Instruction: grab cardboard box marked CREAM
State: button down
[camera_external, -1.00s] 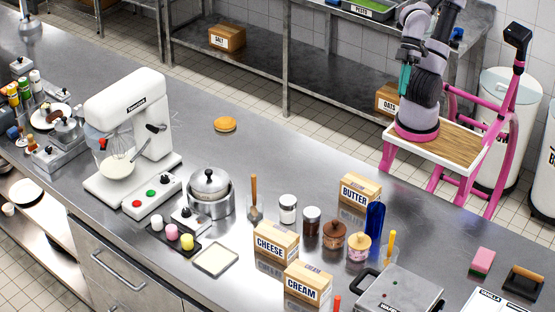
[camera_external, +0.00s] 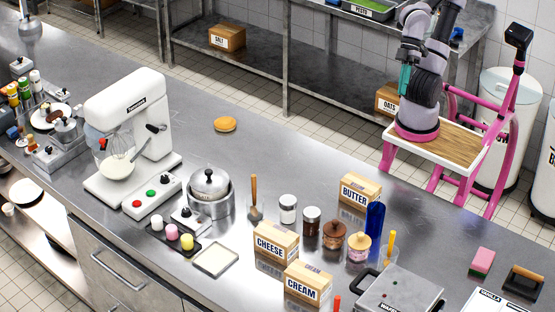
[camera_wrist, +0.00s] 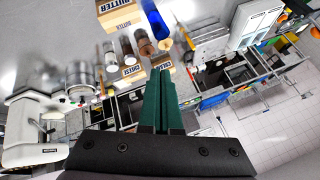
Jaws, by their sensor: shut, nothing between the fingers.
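The cardboard box marked CREAM (camera_external: 308,283) stands on the steel counter near its front edge, label facing the camera. In the wrist view a small box (camera_wrist: 161,62) that appears to be the CREAM one shows just beyond the fingertips, partly hidden by them. My gripper (camera_wrist: 158,75) is shut and empty, with its green fingers together. In the external view my arm is folded above my base behind the counter, and green finger parts (camera_external: 404,80) show there, well apart from the box.
The CHEESE box (camera_external: 275,243) stands close beside the CREAM box, at its upper left. The BUTTER box (camera_external: 359,191), a blue bottle (camera_external: 375,217), jars (camera_external: 333,235) and a metal press (camera_external: 400,292) crowd around. The counter's far middle is clear apart from a bun (camera_external: 225,124).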

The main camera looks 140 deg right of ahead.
jog(key=c, duration=1.5)
grip_release()
jog(key=shift+c, duration=0.2)
jog(key=o, duration=1.5)
jog(key=shift+o, duration=0.2)
